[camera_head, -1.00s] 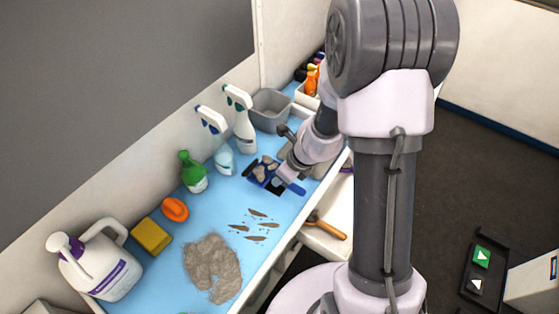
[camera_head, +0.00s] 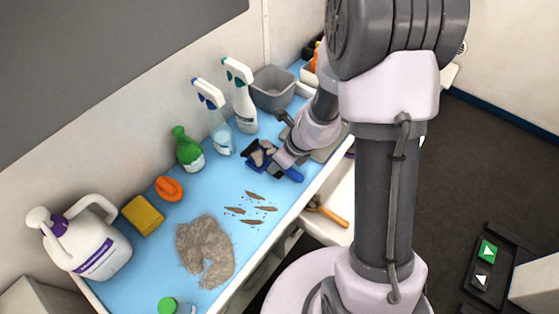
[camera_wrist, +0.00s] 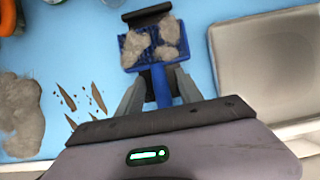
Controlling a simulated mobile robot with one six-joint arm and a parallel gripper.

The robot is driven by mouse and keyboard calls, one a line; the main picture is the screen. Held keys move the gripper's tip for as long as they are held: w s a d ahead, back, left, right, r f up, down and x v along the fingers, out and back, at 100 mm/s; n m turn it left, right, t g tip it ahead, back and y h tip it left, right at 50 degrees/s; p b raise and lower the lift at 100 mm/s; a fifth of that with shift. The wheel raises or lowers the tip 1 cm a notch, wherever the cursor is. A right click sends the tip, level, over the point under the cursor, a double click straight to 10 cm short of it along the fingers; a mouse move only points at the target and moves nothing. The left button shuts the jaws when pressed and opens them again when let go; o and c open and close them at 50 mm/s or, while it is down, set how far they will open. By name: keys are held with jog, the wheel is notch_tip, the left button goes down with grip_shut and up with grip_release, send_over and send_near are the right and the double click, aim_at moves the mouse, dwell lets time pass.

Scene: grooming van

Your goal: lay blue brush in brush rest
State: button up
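The blue brush (camera_wrist: 128,52) has a square pad with grey fur tufts and a blue handle pointing toward me in the wrist view. It also shows on the blue counter mat in the head view (camera_head: 291,174), partly hidden by my gripper (camera_head: 277,165). Black pieces, seemingly the brush rest (camera_wrist: 148,14), show beyond the pad and beside the handle; the brush appears to lie across them, though exact contact is unclear. My gripper (camera_wrist: 158,78) has its fingers on either side of the handle, seemingly apart from it.
A grey tray (camera_wrist: 270,65) lies right of the brush in the wrist view. Spray bottles (camera_head: 240,100), a grey bin (camera_head: 273,90) and a green bottle (camera_head: 189,152) stand along the wall. A fur pile (camera_head: 205,250) and brown bits (camera_head: 250,209) lie on the mat.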

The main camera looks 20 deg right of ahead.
jog(key=p+v, duration=0.8)
jog(key=v, duration=0.4)
jog(key=a+r+n+t+y, duration=0.1)
jog(key=a+r+n, duration=0.4)
jog(key=r+n, duration=0.45)
jog(key=s+a+r+n+t+h, duration=0.1)
jog(key=s+r+n, duration=1.3)
jog(key=s+n, duration=0.1)
jog(key=shift+a+h, duration=0.35)
jog(key=shift+h, duration=0.05)
jog(key=shift+f, duration=0.15)
